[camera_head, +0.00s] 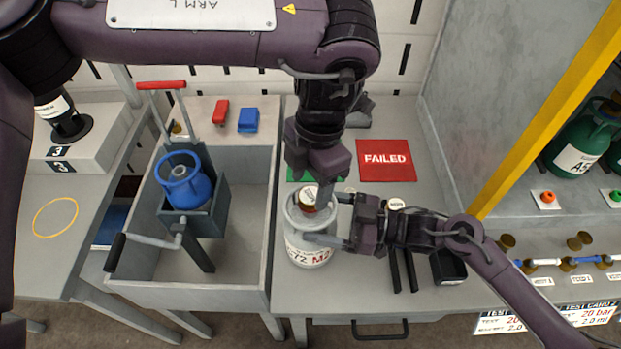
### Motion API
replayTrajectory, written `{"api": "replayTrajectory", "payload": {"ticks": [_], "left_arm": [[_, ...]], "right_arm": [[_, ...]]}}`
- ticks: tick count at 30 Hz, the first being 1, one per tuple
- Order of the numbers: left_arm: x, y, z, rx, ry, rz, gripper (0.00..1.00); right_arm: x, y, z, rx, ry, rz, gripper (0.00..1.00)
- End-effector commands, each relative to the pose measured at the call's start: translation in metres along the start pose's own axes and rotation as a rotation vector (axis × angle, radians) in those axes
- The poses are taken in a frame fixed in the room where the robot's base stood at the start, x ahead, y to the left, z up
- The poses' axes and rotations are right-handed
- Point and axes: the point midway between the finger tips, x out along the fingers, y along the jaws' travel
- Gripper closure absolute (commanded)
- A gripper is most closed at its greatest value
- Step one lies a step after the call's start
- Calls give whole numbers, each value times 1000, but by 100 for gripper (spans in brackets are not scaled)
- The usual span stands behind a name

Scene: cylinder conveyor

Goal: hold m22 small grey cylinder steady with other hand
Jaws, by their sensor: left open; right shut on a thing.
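The small grey cylinder (309,252) stands upright on the grey worktop, with red and black lettering partly readable on its side. My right gripper (326,217) comes in from the right and is shut on the cylinder's upper part. My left gripper (321,195) points down from above, open, with its fingers at the cylinder's top around a red and white part (308,199). The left fingers and arm hide some of the cylinder's top, so I cannot tell whether they touch it.
A red FAILED mat (387,160) lies behind to the right, with a mostly hidden green mat (299,174) beside it. Green cylinders (575,150) stand at right beyond a yellow post (541,112).

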Motion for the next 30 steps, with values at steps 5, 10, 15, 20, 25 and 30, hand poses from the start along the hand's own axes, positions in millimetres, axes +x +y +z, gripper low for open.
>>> {"api": "replayTrajectory", "payload": {"ticks": [5, 10, 15, 20, 25, 30], "left_arm": [[1, 0, 0, -210, 0, -27, 43], [1, 0, 0, -246, 0, -31, 43], [1, 0, 0, -247, 0, -31, 43], [1, 0, 0, -396, 0, -51, 43], [1, 0, 0, -650, 0, -83, 43], [1, 0, 0, -762, 0, -95, 43]], "right_arm": [[-1, -3, 9, 17, -19, -3, 49], [-1, -3, 9, 17, -19, -3, 49], [-1, -3, 9, 17, -19, -3, 49], [-1, -3, 9, 17, -19, -3, 49], [-1, -3, 9, 17, -19, -3, 49], [-1, -3, 9, 17, -19, -3, 49]]}}
